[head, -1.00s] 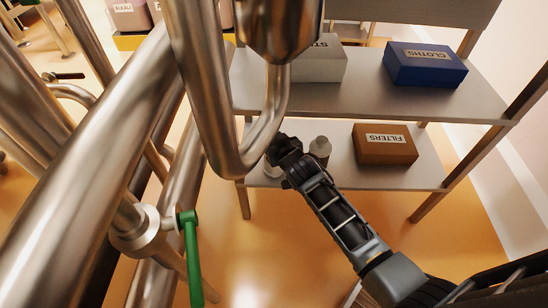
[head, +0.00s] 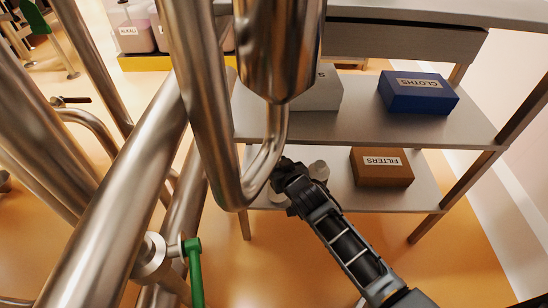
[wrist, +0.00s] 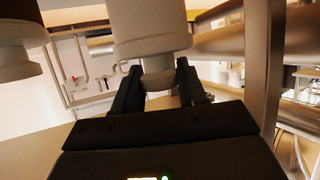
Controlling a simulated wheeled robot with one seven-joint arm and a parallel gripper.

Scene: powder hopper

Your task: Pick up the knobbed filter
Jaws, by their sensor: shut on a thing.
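In the wrist view my gripper (wrist: 158,78) is shut on the narrow knob of a pale grey filter (wrist: 150,35). The filter's wide round body lies beyond the fingertips and runs out of the top of the picture. A second pale rounded piece (wrist: 18,62) stands apart at the left. In the head view my gripper (head: 284,180) is at the lower shelf, behind the bent pipe. A pale grey piece (head: 318,170) shows just right of it. My gripper hides much there, and I cannot tell which piece is the held one in this view.
A brown FILTERS box (head: 381,168) stands on the lower shelf (head: 350,200) to the right. A blue CLOTHS box (head: 420,93) and a pale box (head: 325,95) stand on the shelf above. The steel bent pipe (head: 225,160) and a green-handled valve (head: 193,260) crowd the left.

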